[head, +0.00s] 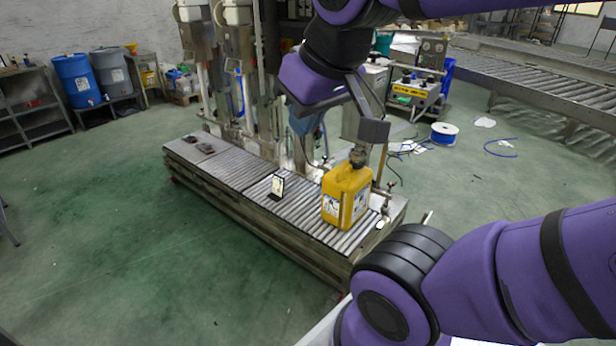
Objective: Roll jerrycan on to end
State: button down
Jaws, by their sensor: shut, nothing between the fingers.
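The yellow jerrycan (346,200) stands upright on the roller conveyor (310,207), near its right end, with white labels on its sides. A dark fitting (358,156) shows at its top; I cannot tell whether it touches the can. My gripper (372,131) is above the jerrycan in the picture, dark grey under the purple wrist. It is shut and holds nothing. Whether it touches anything is hard to tell from this angle.
Upright filling columns (240,80) stand behind the conveyor. A small dark stand with a white card (277,186) sits on the rollers left of the jerrycan. A blue-edged reel (444,133) lies on the green floor, which is open at front left.

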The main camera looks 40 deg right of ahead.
aim_at(345, 191)
jog(key=i+z, duration=0.15)
jog(key=i, duration=0.5)
jog(key=i+z, duration=0.2)
jog(key=i, duration=0.15)
jog(key=i+j+z, duration=0.4)
jog(key=i+z, duration=0.2)
jog(key=i+j+z, duration=0.25)
jog(key=z, duration=0.2)
jog(key=i+j+z, duration=0.4)
jog(key=k, duration=0.1)
